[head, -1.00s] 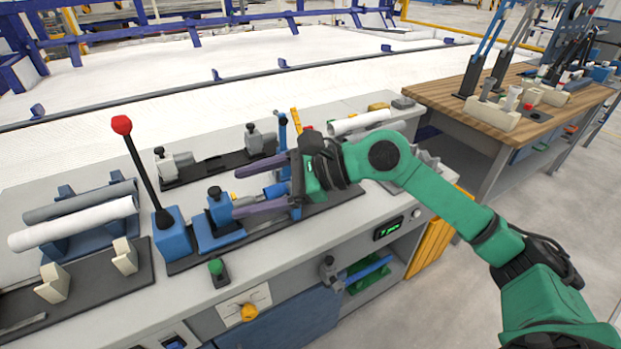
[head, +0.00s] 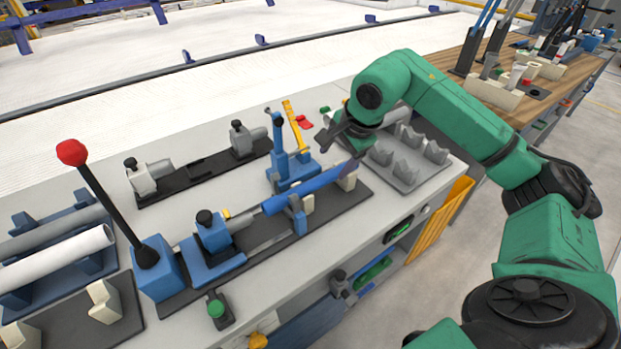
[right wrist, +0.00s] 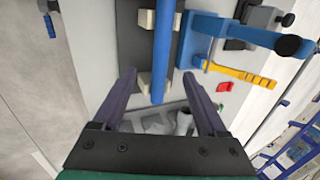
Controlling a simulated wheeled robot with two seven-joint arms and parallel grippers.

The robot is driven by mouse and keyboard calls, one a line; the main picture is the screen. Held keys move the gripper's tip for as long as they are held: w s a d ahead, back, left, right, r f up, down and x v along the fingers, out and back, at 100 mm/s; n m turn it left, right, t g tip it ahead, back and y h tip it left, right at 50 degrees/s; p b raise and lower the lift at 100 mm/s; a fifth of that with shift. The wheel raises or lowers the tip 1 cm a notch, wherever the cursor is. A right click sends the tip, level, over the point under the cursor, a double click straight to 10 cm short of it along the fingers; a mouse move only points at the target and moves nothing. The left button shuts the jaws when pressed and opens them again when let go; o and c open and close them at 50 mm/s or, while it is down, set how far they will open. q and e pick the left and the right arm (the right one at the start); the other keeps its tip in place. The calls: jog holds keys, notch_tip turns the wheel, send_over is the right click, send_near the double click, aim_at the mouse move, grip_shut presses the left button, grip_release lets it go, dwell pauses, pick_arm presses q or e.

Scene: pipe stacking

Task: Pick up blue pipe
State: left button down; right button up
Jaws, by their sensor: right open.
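The blue pipe (head: 308,190) lies slantwise in the blue clamp fixture on the dark base plate, its right end by a cream block. It also shows in the right wrist view (right wrist: 160,50), running down from the top edge. My right gripper (head: 346,160) is above the right end of the pipe. In the right wrist view my right gripper (right wrist: 160,76) has its two purple fingers wide apart, with the pipe's end between them in the picture. I cannot tell whether the fingers reach down to its height. The gripper is empty. My left gripper is not in view.
A lever with a red knob (head: 72,152) stands at the left by a rack with a white pipe (head: 60,258). A blue upright post (head: 278,135) and a yellow bar (head: 296,128) stand behind the pipe. A grey tray (head: 405,172) lies to the right.

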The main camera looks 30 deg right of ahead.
aim_at(323, 178)
jog(key=p+x, duration=0.2)
jog(key=x, duration=0.8)
jog(key=shift+w+f+p, duration=0.2)
jog(key=shift+p, duration=0.1)
jog(key=shift+w+d+f, duration=0.1)
jog(key=shift+f, duration=0.05)
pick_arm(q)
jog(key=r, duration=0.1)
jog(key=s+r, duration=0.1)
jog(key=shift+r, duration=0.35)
pick_arm(e)
grip_shut()
